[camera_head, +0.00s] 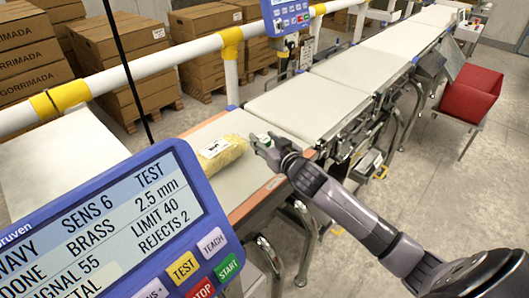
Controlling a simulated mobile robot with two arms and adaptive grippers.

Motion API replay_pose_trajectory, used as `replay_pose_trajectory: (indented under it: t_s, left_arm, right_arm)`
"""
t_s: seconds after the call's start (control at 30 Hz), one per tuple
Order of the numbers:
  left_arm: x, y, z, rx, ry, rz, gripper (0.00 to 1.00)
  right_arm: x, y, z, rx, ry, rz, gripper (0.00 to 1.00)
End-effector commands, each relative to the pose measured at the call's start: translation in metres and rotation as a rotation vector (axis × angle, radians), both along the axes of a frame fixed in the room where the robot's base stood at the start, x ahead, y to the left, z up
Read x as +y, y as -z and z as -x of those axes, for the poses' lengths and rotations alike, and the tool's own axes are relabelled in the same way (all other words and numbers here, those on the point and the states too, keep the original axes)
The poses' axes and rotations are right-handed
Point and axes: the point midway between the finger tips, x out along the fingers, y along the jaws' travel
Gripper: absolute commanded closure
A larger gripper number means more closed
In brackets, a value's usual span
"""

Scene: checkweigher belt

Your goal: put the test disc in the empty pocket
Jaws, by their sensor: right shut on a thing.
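My right gripper (262,142) is over the near belt section, at the right end of a yellow bag with a white label (221,152). It is shut on a small white and green piece (265,137), which looks like the test disc; the fingers partly cover it. I cannot tell whether the piece touches the belt or the bag. No empty pocket can be made out in this view. My left gripper is not in view.
A blue control panel (172,215) fills the lower left foreground. The belt (310,103) runs away to the upper right. A white rail with yellow joints (150,66) runs behind it. Stacked boxes (121,62) stand at the back.

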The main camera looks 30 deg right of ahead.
Motion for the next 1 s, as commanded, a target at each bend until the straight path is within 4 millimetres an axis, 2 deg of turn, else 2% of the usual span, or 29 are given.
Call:
replay_pose_trajectory:
  t_s: [0.3,0.93,0.97,1.0]
  left_arm:
    - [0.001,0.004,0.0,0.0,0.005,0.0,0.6]
    - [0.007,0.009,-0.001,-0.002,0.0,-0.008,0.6]
    - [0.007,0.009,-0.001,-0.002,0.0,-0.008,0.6]
    - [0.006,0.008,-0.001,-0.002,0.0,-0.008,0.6]
  right_arm:
    - [0.0,0.041,0.0,0.002,0.0,0.0,0.88]
    - [0.0,0.056,0.001,0.004,0.001,-0.001,0.88]
    - [0.0,0.056,0.001,0.005,0.001,-0.001,0.6]
    - [0.0,0.056,0.001,0.006,0.001,0.0,0.57]
